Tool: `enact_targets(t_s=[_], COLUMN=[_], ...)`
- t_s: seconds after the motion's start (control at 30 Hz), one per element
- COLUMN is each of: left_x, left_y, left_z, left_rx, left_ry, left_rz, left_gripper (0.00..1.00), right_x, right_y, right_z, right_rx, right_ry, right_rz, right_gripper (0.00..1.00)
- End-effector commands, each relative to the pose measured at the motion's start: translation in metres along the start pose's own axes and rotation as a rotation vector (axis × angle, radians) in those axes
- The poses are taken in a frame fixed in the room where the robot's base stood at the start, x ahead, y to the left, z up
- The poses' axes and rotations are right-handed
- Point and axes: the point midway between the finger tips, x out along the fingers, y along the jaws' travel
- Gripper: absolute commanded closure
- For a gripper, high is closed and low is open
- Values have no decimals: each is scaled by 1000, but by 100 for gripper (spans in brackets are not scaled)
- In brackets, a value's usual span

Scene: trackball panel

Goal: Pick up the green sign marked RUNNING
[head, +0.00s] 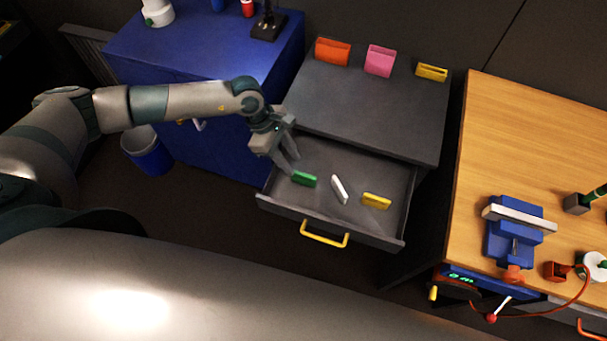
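A small green sign (304,179) lies in the left part of an open grey drawer (374,232). Its lettering is too small to read. My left gripper (290,168) reaches over the drawer's left side, with its fingertips just above and beside the green sign. The fingers look spread apart, with nothing between them. I cannot tell whether they touch the sign. My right gripper is not in view.
A white sign (339,189) and a yellow sign (376,201) also lie in the drawer, right of the green one. The drawer has a yellow handle (325,238). A blue cabinet (200,50) stands left, a wooden workbench (500,130) right.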

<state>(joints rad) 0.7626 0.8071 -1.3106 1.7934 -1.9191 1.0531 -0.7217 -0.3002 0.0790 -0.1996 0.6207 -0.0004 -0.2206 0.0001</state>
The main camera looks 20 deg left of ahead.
Motion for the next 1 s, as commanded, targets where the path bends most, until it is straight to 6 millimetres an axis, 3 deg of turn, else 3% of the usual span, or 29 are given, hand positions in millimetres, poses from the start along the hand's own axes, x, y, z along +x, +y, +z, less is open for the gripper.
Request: enact_targets(t_s=[0.2,0.73,1.0], left_x=[19,25,50], left_y=[0,2,7], left_z=[1,1,3], left_rx=[0,-1,-1], left_ry=[0,-1,0], left_rz=[-1,0,-1], left_gripper=[69,69,69], right_x=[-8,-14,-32], right_y=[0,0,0], right_z=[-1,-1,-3], right_rx=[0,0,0], right_ry=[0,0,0], right_rz=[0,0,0], right_gripper=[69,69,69])
